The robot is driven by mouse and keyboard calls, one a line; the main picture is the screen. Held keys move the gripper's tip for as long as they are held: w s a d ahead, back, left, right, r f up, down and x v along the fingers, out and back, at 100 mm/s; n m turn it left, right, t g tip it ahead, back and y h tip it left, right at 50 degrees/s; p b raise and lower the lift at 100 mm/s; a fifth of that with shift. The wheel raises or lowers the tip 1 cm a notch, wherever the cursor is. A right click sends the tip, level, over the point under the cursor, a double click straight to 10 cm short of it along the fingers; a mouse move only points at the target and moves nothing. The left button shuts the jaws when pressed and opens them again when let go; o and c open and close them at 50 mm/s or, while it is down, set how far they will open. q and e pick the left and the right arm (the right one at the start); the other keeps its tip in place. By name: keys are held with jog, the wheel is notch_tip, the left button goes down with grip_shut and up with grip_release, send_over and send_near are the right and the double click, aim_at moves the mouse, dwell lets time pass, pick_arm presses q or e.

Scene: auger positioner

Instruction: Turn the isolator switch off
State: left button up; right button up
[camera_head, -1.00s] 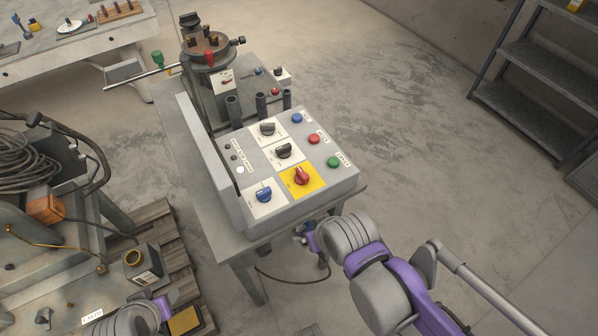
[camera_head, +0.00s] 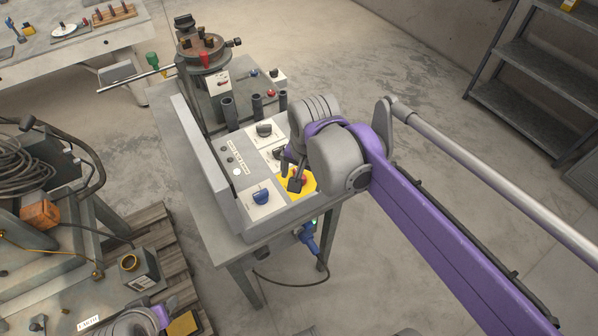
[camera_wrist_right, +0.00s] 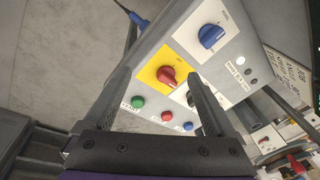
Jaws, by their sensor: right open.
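The isolator switch appears to be the red rotary knob (camera_wrist_right: 167,77) on a yellow plate (camera_wrist_right: 150,72) of the grey control box. In the head view a little of the yellow plate (camera_head: 309,186) shows, with the knob mostly hidden by my right gripper (camera_head: 294,178). In the right wrist view my right gripper (camera_wrist_right: 160,76) is open, its fingers on either side of the knob in the picture. I cannot tell whether they touch it. My left wrist (camera_head: 135,322) shows at the bottom left edge; its fingers are not clear.
A blue knob (camera_head: 261,197) on a white plate sits beside the yellow plate. Black knobs (camera_head: 264,130) lie farther up the panel. Green (camera_wrist_right: 138,103), red (camera_wrist_right: 167,116) and blue (camera_wrist_right: 188,126) buttons line one edge. A turntable positioner (camera_head: 204,52) stands behind.

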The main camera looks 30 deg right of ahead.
jog(key=w+d+r+m+g, duration=0.2)
jog(key=w+d+r+m, duration=0.1)
jog(key=w+m, duration=0.4)
notch_tip(320, 180, down, 11)
jog(key=shift+a+f+b, duration=0.1)
jog(key=shift+b, duration=0.5)
jog(key=c, duration=1.4)
jog(key=shift+o, duration=0.2)
